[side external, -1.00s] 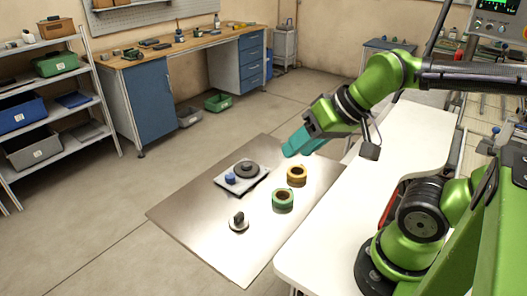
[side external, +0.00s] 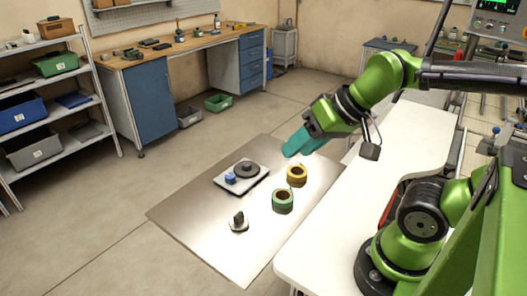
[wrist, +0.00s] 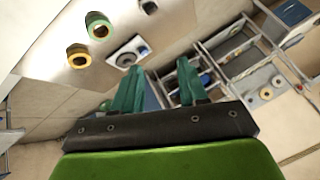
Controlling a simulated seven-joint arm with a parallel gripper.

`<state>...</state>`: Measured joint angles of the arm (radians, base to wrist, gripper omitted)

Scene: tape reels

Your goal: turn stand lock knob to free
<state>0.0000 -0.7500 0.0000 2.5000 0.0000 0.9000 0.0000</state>
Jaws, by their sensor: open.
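A pale square stand (side external: 257,183) with a dark round hub (side external: 246,170) and a blue knob (side external: 230,178) sits on the metal tabletop (side external: 190,215). A separate dark upright knob on a pale round base (side external: 239,222) stands nearer the front. I cannot tell which knob is the lock, or read its setting. My gripper (side external: 290,150), with teal fingers, is open and empty, above and beyond the reels, clear of the stand. In the wrist view the open fingers (wrist: 159,66) point past the stand (wrist: 117,61), which shows above the left finger.
A yellow tape reel (side external: 297,177) and a green tape reel (side external: 283,202) stand right of the stand. A white table (side external: 345,215) adjoins the metal top on the right.

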